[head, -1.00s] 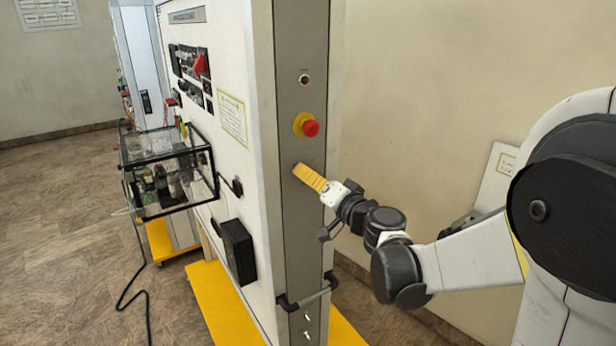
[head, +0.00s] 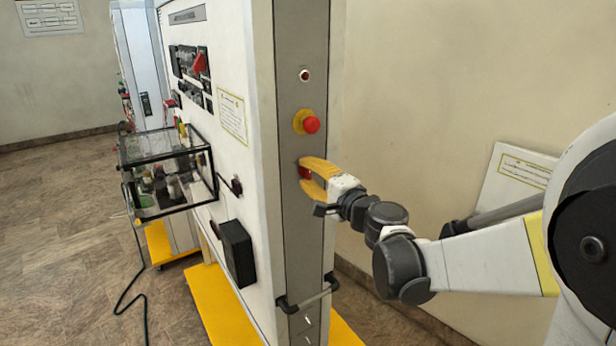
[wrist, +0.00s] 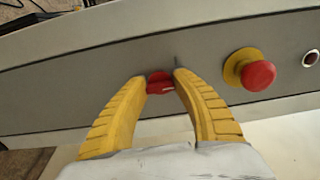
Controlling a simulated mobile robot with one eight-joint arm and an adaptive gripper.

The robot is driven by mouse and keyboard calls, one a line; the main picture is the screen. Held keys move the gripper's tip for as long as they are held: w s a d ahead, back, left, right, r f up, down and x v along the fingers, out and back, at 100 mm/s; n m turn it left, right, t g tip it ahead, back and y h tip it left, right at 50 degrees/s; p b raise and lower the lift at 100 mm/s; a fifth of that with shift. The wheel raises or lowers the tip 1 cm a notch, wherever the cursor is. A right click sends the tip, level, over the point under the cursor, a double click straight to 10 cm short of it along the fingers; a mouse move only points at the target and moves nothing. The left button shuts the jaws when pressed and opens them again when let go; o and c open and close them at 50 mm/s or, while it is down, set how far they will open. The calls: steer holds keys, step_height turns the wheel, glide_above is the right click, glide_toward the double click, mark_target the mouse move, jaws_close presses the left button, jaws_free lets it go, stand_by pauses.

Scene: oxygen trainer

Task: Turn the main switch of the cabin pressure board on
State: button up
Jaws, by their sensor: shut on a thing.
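The cabin pressure board (head: 262,200) stands upright with a grey side panel (head: 296,250). The main switch is a small red knob (head: 305,172) on this panel, below the red mushroom button (head: 311,125). My gripper (head: 304,174) reaches it from the right, its yellow fingers one above the other. In the wrist view, the red knob (wrist: 160,84) sits between the two fingertips of my gripper (wrist: 160,78), which are shut on it. The fingers hide part of the knob, and its exact setting cannot be read.
The mushroom button, on a yellow collar, also shows right of the fingers in the wrist view (wrist: 257,75). A small red lamp (head: 305,75) is above it. A black handle (head: 307,297) sticks out below my gripper. A glass-sided box (head: 165,175) juts from the board's left face.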

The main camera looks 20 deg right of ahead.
steer(key=m, duration=0.4)
steer(key=shift+r+m+b, duration=0.1)
steer(key=shift+m+b, duration=0.2)
steer(key=shift+b, duration=0.05)
steer(key=shift+m, duration=2.2)
steer(key=shift+r, duration=0.1)
steer(key=o, duration=1.2)
steer(key=v, duration=1.2)
steer(key=shift+b, duration=0.3)
